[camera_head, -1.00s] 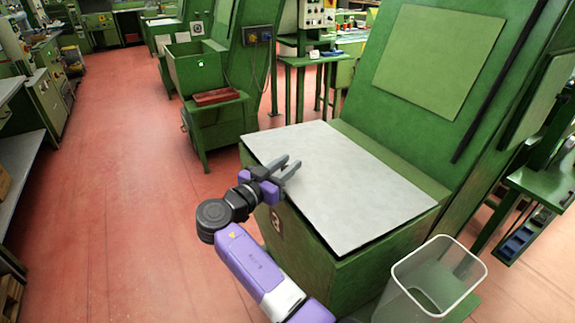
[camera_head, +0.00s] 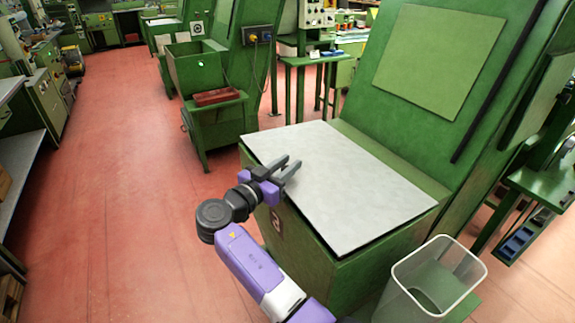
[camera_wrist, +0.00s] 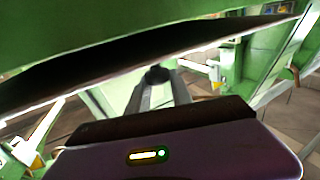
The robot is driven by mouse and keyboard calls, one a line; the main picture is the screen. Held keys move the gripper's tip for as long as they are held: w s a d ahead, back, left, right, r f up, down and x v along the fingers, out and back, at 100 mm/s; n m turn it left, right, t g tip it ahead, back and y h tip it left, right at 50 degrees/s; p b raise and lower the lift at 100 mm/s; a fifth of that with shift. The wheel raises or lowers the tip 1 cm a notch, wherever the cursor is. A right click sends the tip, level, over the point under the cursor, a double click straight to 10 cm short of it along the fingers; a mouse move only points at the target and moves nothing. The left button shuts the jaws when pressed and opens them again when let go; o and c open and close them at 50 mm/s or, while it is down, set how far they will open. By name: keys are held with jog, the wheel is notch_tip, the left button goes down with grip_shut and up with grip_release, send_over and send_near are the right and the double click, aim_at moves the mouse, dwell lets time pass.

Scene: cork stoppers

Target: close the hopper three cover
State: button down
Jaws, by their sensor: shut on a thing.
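The hopper three cover (camera_head: 345,185) is a flat light grey plate. It lies over the top of the green hopper (camera_head: 350,275), whose front carries a "3" label (camera_head: 277,220). A thin dark line shows under its near edge. My gripper (camera_head: 288,165) is at the cover's left part, its two grey fingers reaching over the plate. In the wrist view my gripper (camera_wrist: 160,82) has its fingertips on either side of a small dark round piece (camera_wrist: 157,74), which looks like a knob of the cover. The fingers hide most of it.
A clear open bin (camera_head: 432,280) stands at the hopper's right front. A tall green panel (camera_head: 430,75) rises behind the cover. Another green hopper (camera_head: 195,68) with a reddish tray (camera_head: 216,97) stands further back. The red floor (camera_head: 110,190) at left is clear.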

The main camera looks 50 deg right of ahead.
jog(key=shift+s+f, duration=0.15)
jog(key=f+b, duration=0.2)
jog(key=b, duration=0.1)
jog(key=f+b, duration=0.2)
jog(key=shift+a, duration=0.25)
jog(key=c, duration=1.2)
grip_release()
jog(key=shift+f, duration=0.1)
jog(key=shift+c, duration=0.2)
jog(key=shift+o, duration=0.6)
jog(key=shift+r, duration=0.25)
jog(key=a+b, duration=0.1)
jog(key=a, duration=0.6)
jog(key=shift+s+a, duration=0.3)
jog(key=shift+a, duration=0.1)
